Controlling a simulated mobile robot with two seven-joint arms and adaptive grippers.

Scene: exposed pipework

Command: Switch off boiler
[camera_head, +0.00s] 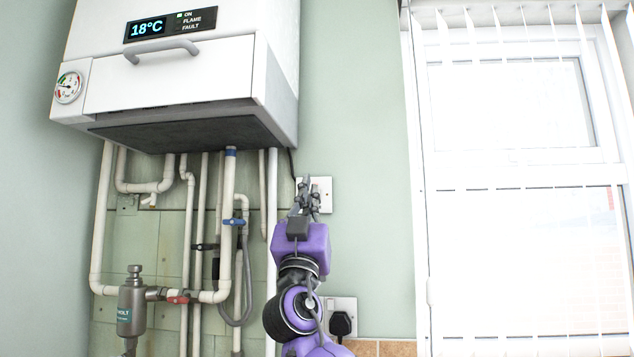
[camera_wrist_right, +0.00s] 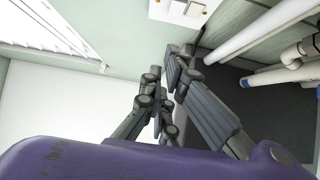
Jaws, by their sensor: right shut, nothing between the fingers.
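The white boiler (camera_head: 180,75) hangs on the wall at the upper left in the head view. Its display (camera_head: 147,27) reads 18°C, beside the labels ON, FLAME and FAULT. A white switch plate (camera_head: 325,185) is on the wall right of the boiler's lower edge, with a dark cable running up from it. My right gripper (camera_head: 305,182) is shut and empty, pointing up in front of the plate's left part and hiding some of it. In the wrist view the shut fingers (camera_wrist_right: 166,75) point toward the plate (camera_wrist_right: 184,9), apart from it in the picture. My left gripper is not in view.
White pipes (camera_head: 228,190) with a blue-handled valve (camera_head: 234,222) and a red-handled valve (camera_head: 178,299) run left of my arm. A grey canister (camera_head: 132,310) stands lower left. A socket with a black plug (camera_head: 341,323) is below. A window with blinds (camera_head: 520,190) is right.

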